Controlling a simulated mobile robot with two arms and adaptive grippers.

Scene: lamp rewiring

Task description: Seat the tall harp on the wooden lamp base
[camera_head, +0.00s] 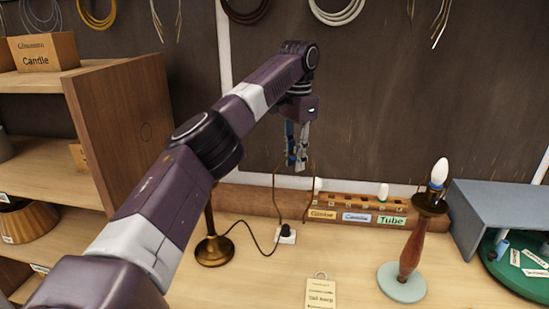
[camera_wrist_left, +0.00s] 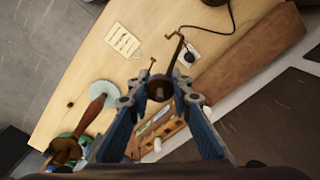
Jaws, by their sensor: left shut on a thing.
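My left gripper (camera_head: 297,166) is shut on the top of the tall harp (camera_head: 276,197), a thin brown wire hoop whose two legs hang down and apart. In the left wrist view the harp (camera_wrist_left: 174,52) shows between the fingertips (camera_wrist_left: 160,90). The wooden lamp base (camera_head: 411,253) stands upright at the right, with a reddish-brown stem, a pale round foot, a dark cup and a white bulb on top. It also shows in the left wrist view (camera_wrist_left: 95,112). The harp is in the air, left of the lamp base and apart from it. My right gripper is not in view.
A labelled wooden rack (camera_head: 350,205) stands at the back of the bench. A brass lamp foot (camera_head: 214,250) with a cord to a socket (camera_head: 286,235) is at left. A Tall Harp card (camera_head: 320,293) lies in front. A grey shelter (camera_head: 500,205) and green tray (camera_head: 510,275) are right.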

